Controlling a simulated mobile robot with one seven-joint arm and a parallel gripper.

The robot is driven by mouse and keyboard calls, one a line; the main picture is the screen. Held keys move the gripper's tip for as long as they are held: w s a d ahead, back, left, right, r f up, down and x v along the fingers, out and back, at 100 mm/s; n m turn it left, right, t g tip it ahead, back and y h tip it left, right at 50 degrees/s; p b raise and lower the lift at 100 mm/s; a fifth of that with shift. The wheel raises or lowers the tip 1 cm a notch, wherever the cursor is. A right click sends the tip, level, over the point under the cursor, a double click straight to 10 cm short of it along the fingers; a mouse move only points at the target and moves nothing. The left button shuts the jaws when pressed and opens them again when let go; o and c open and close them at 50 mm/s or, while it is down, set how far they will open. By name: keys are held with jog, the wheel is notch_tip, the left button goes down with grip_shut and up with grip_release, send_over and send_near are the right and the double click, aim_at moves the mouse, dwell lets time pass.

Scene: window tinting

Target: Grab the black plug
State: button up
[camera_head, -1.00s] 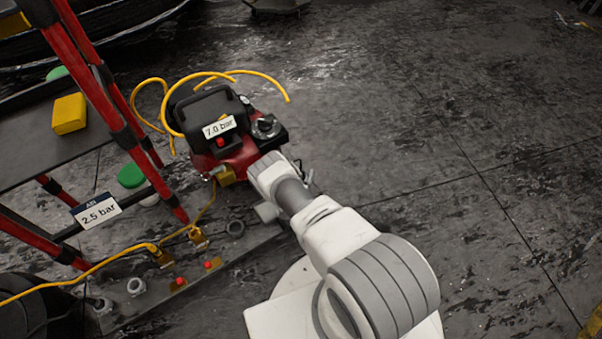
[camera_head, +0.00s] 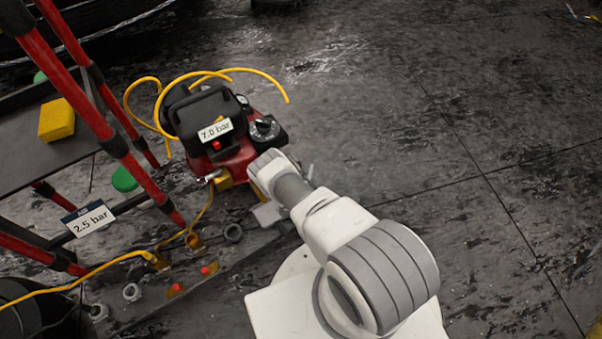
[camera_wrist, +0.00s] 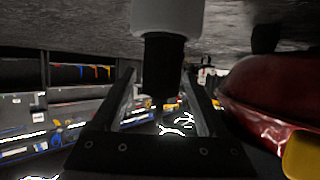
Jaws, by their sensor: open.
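In the wrist view a black cylindrical piece, which looks like the black plug (camera_wrist: 162,68), shows between the two fingers of my gripper (camera_wrist: 160,76). It joins a wider white-grey cylinder (camera_wrist: 172,16) at the top of that view. My gripper is open, with one finger on either side of the plug. I cannot tell whether either finger touches it. In the head view my own wrist hides the fingers and the plug beside the red compressor.
The red compressor (camera_head: 238,160), marked 7.0 bar, stands close to my wrist; its red body (camera_wrist: 275,100) is right of the fingers. A yellow hose (camera_head: 100,268) and a red-legged stand (camera_head: 124,155) lie to the left. The floor at right is clear.

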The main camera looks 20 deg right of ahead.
jog(key=shift+w+d, duration=0.1)
grip_shut()
dwell(0.4)
jog(key=shift+r, duration=0.25)
